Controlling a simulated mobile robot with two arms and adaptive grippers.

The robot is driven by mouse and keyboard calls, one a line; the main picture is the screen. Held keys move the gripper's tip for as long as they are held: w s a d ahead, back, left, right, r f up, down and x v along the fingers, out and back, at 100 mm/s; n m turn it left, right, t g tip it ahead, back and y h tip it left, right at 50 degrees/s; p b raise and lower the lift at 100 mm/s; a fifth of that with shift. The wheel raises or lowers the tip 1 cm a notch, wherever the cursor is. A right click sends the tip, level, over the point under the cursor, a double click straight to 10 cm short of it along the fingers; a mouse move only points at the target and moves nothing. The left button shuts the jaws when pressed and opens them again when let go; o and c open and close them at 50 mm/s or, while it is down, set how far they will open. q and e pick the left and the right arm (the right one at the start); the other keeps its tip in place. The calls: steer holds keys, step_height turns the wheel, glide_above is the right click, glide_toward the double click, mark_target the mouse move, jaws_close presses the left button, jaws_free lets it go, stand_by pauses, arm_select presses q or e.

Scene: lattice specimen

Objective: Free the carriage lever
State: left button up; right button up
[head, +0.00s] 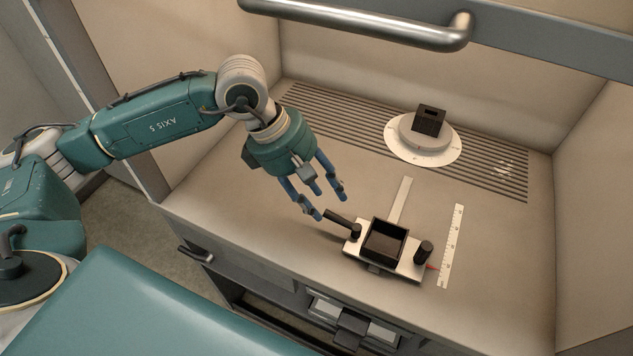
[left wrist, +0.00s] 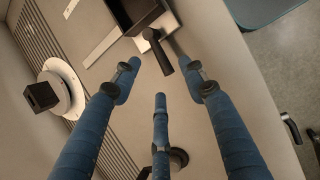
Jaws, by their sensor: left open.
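The carriage (head: 408,264) is a pale plate with a black open-topped box (head: 384,242) on it, near the front of the bench. The black carriage lever (head: 341,221) sticks out from its left end; in the left wrist view the lever (left wrist: 158,52) lies beyond the fingertips. A black knob (head: 423,252) stands at the plate's right end. My left gripper (head: 322,205) has blue fingers, spread open and empty, just up and left of the lever's free end. I cannot tell whether a finger touches the lever. My right gripper is not in view.
A pale rail strip (head: 402,200) runs back from the carriage, and a white ruler (head: 452,245) lies to its right. A round white dial (head: 399,147) bears a dark block (head: 430,120) at the back. A metal handle bar (head: 360,22) crosses above. The bench's left front is clear.

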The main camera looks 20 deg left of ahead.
mark_target(337, 216)
arm_select(q)
steer(key=p+x, duration=0.1)
steer(key=x, duration=0.7)
steer(key=shift+p, duration=0.35)
